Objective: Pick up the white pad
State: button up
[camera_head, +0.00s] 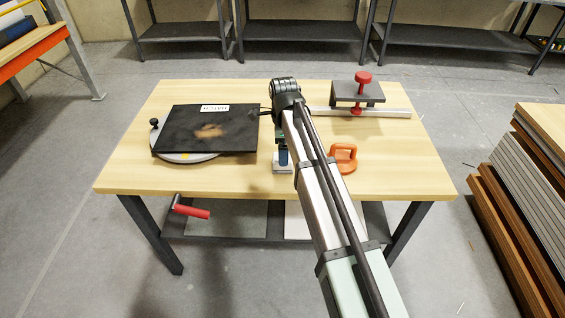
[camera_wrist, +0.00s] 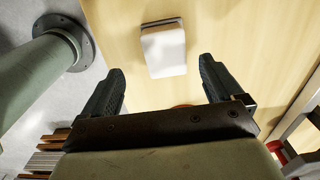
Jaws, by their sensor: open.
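The white pad (camera_wrist: 163,52) lies on the wooden tabletop, with a thin grey edge along its far side in the wrist view. It also shows in the head view (camera_head: 281,169) near the middle of the table, partly covered by my gripper. My gripper (camera_wrist: 161,72) is open and empty. Its two dark fingers stand apart on either side of the pad's near end, with the pad lying roughly between and beyond the tips. In the head view my gripper (camera_head: 283,157) points down over the pad; the height gap is hard to judge.
An orange two-cup handle (camera_head: 344,157) stands right of the pad. A black panel (camera_head: 185,131) with a white label lies on a grey round plate (camera_head: 187,158) at left. A red-knobbed clamp (camera_head: 360,95) sits on a metal rail at back right. The table's front middle is clear.

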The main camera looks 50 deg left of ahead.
jog(key=shift+w+a+f, duration=0.1)
jog(key=shift+a+f, duration=0.1)
jog(key=shift+f, duration=1.15)
jog(key=shift+w+a+f, duration=0.1)
jog(key=shift+a+f, duration=0.05)
jog(key=shift+f, duration=1.2)
jog(key=shift+c, duration=0.3)
jog(key=c, duration=1)
jog(key=shift+r, duration=5.05)
